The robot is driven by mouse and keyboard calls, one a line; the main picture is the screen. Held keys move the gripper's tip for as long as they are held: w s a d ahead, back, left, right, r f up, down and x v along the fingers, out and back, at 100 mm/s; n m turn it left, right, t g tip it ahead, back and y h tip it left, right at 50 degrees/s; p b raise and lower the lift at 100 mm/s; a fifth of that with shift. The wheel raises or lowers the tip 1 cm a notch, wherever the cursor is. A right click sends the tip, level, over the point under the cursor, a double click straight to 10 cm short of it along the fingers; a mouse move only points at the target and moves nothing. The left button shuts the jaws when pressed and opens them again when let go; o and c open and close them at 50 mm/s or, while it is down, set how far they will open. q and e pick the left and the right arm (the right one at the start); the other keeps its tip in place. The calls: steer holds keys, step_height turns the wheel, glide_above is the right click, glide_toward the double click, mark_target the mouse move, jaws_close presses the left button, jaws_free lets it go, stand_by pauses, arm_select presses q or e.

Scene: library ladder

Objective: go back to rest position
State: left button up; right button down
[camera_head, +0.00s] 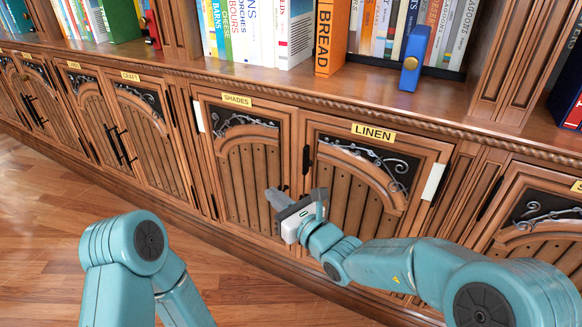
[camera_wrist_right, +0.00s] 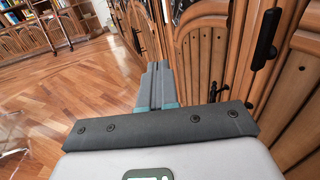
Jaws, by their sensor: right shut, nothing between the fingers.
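My right gripper (camera_head: 278,198) is in front of the wooden cabinet doors, low near where the SHADES and LINEN doors meet. In the right wrist view its grey fingers (camera_wrist_right: 158,85) lie together, shut, with nothing between them. The right arm reaches in from the lower right of the head view. A bent teal arm of mine shows at the lower left of the head view, but the left gripper is not visible.
The SHADES door (camera_head: 253,180) and LINEN door (camera_head: 350,190) look closed. A black handle (camera_wrist_right: 266,38) is close right of the fingers in the wrist view. Open wooden floor (camera_head: 50,225) lies left.

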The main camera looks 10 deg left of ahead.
steer(key=w+d+f+g+h, duration=0.1)
steer(key=d+f+h, duration=0.1)
steer(key=d+f, duration=0.9)
steer(key=s+d+f+n+g+h, duration=0.35)
steer(key=s+d+f+n, duration=0.35)
steer(key=s, duration=0.4)
steer(key=s+d+f+n+g+h, duration=0.2)
steer(key=s+d+f+n+g, duration=0.2)
steer(key=s+f+n, duration=0.45)
steer(key=s+d+f+n+g+h, duration=0.35)
steer(key=s+d+f+n, duration=0.35)
steer(key=s, duration=0.5)
step_height(320, 180, up, 31)
steer(key=w+a+n+t+y+p, duration=0.1)
steer(key=a+p, duration=0.1)
steer(key=p, duration=3.1)
steer(key=shift+w+a+r, duration=0.15)
steer(key=shift+w+a, duration=0.05)
